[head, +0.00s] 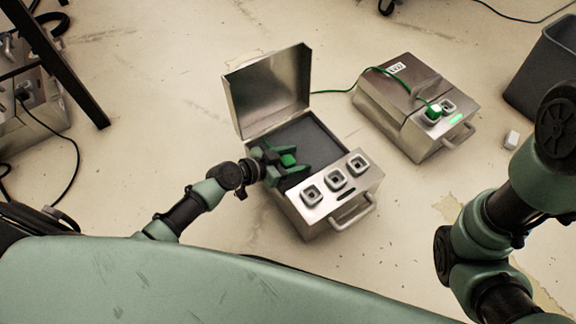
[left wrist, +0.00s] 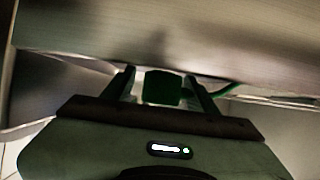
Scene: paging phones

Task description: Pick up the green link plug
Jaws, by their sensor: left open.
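The green link plug (head: 289,160) lies in the open metal case (head: 343,204), over its dark inner panel. My left gripper (head: 287,162) reaches into the case from the left, with its fingers open around the plug. In the left wrist view the green plug (left wrist: 161,88) sits between the two spread fingers, with a visible gap on each side. A green cable (left wrist: 226,88) runs off to the right from it. My right gripper is out of view; only its arm shows at the right.
The case's raised lid (head: 268,88) stands behind the gripper. Three square sockets line its front. A closed metal box (head: 390,105) with another green plug (head: 433,112) stands to the right. A dark bin (head: 548,80) and a small white block (head: 511,139) are farther right.

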